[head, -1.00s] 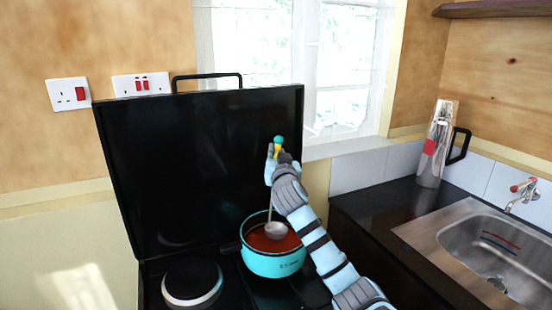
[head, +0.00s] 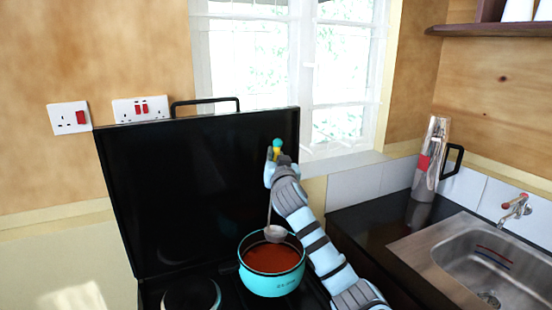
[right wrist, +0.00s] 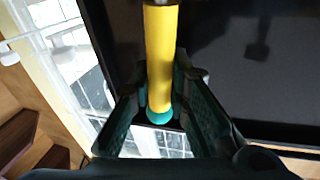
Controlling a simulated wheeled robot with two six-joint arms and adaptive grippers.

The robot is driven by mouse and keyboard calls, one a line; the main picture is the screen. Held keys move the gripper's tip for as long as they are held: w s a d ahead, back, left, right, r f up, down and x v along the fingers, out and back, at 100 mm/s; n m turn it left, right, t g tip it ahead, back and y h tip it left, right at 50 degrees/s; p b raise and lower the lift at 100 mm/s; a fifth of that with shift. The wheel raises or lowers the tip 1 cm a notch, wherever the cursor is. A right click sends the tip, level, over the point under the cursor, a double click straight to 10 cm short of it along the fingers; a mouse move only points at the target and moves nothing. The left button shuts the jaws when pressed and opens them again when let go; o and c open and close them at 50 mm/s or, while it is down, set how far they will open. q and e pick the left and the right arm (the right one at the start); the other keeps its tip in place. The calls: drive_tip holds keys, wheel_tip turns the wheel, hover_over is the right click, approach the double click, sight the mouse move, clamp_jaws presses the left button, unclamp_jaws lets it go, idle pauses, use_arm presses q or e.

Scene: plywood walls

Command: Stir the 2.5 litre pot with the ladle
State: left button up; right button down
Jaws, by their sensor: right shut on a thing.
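The turquoise pot (head: 271,281) stands on the hob with red-orange soup (head: 272,259) in it. My right gripper (head: 274,162) is shut on the ladle's yellow handle (head: 277,153), above the pot. The yellow handle (right wrist: 160,50) with its teal end also shows between the fingers of my right gripper (right wrist: 162,85) in the right wrist view. The ladle's metal bowl (head: 275,233) is at the pot's back rim, seemingly above the soup; I cannot tell whether it touches the rim. The ladle's shaft hangs nearly upright. My left gripper is not in view.
The black hob lid (head: 200,190) stands raised behind the pot. A round burner plate (head: 190,294) lies left of the pot. A worktop with a sink (head: 480,255) and a tall metal flask (head: 430,160) is to the right. A window is behind.

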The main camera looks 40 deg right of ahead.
sight(276, 141)
idle(0.3)
wheel_tip(276, 141, up, 5)
drive_tip(key=p, duration=0.4)
drive_tip(key=shift+r, duration=0.2)
drive_tip(key=shift+f, duration=0.2)
idle(0.4)
